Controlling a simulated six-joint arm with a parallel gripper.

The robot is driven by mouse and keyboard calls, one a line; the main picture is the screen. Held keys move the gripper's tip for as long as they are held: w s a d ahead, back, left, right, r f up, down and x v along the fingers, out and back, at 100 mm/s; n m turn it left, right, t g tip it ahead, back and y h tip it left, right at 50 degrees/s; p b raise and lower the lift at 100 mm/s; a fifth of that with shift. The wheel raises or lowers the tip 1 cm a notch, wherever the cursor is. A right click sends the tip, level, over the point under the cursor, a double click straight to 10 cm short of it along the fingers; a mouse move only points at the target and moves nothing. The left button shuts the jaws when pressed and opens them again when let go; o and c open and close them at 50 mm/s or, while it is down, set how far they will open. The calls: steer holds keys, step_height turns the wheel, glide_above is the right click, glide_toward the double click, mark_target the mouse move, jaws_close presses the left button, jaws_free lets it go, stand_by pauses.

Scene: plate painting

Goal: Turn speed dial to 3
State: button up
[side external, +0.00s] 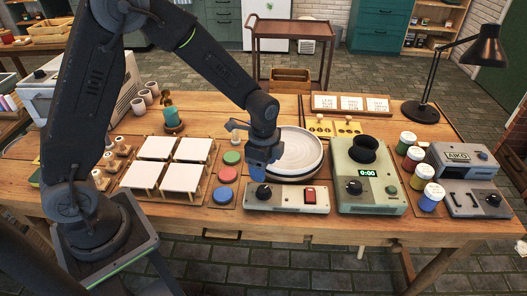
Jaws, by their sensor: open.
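A cream control box (288,206) stands at the front edge of the table, in front of a round white plate (303,153). A black dial (264,193) sits on the left of the box's face. A red switch (311,195) is on its right. The dial's numbers are too small to read. My gripper (260,174), with blue fingers, points down just above and behind the dial. It is open, and nothing shows between its fingers. I cannot tell whether its tips touch the box.
Green, red and blue paint pads (229,175) lie left of the box. White tiles on stands (158,148) are further left. A pale green device (371,178) with a display reading 0:00 stands to the right, beside paint jars (420,172). A black lamp (421,111) stands behind.

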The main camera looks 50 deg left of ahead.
step_height(320, 180, up, 5)
steer(key=shift+r, duration=0.1)
stand_by(0.4)
steer(key=s+a+r+n+t, duration=0.2)
steer(key=s+r+n+t, duration=0.3)
steer(key=s+r+n, duration=0.8)
steer(key=s+r, duration=0.3)
steer(key=s, duration=0.2)
steer(key=shift+s+t, duration=0.3)
steer(key=shift+s, duration=0.1)
